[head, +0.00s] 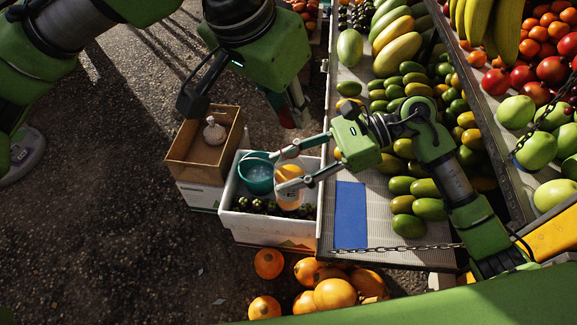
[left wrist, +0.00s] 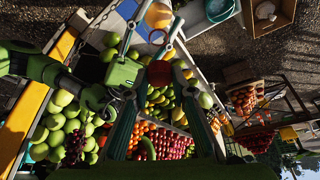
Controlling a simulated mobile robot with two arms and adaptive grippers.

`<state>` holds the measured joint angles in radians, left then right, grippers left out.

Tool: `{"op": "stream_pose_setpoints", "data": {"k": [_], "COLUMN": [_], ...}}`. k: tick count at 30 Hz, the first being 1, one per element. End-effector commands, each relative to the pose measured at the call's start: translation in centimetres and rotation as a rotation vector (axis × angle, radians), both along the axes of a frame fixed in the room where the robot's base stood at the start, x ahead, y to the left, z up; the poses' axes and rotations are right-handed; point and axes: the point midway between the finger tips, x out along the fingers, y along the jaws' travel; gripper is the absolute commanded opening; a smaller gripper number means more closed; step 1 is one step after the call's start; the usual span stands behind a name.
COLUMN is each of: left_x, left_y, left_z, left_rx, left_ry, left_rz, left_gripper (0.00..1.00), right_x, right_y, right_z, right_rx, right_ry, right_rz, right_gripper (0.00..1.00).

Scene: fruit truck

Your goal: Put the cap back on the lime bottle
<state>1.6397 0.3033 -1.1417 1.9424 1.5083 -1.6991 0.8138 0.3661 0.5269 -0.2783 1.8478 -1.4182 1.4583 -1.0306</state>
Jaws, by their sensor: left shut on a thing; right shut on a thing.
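The bottle (head: 289,188), orange-yellow with a pale label, stands or hangs over the white crate. My right gripper (head: 296,166) is shut on it, with one finger on either side. It also shows at the top of the left wrist view (left wrist: 159,15). My left gripper (head: 292,118) is above and apart from the bottle, pointing down. It is shut on a small dark red cap (left wrist: 159,73), which sits between its fingertips in the left wrist view. Whether the cap lines up with the bottle cannot be told.
A white crate (head: 245,222) below the bottle holds a teal bucket (head: 256,176) and dark fruit. Left of it is a cardboard box (head: 192,174) with a pale bottle (head: 214,131). The fruit stall (head: 395,258), with a blue patch (head: 350,215), lies to the right. Pumpkins (head: 334,293) lie in front.

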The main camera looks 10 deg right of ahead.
Motion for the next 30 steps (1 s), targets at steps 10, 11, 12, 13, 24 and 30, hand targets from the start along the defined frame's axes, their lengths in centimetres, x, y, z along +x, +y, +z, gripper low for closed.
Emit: {"op": "stream_pose_setpoints", "data": {"k": [10,11,12,13,24,30], "left_x": [0.0,0.0,0.0,0.0,-0.1,-0.1], "left_y": [0.0,0.0,0.0,0.0,0.0,0.1], "left_z": [-3.1,-3.3,-3.5,-3.6,-3.5,-3.5], "left_rx": [0.000,0.000,0.000,0.000,-0.004,-0.003], "left_ry": [0.002,0.002,0.002,0.001,-0.001,-0.001], "left_rz": [0.001,0.001,0.001,0.002,0.000,0.001], "left_gripper": [0.17,0.17,0.17,0.17,0.17,0.17], "right_x": [0.0,0.0,0.0,0.0,0.0,0.0], "right_y": [0.0,0.0,0.0,0.0,0.0,0.0], "right_z": [0.1,0.1,0.1,0.1,0.1,0.1], "right_rx": [0.002,0.002,0.002,0.002,0.002,0.002], "right_ry": [-0.001,-0.001,-0.001,-0.001,-0.001,-0.001], "right_rz": [-0.001,-0.001,-0.001,-0.001,-0.001,-0.001], "right_gripper": [0.03,0.03,0.03,0.03,0.03,0.03]}}
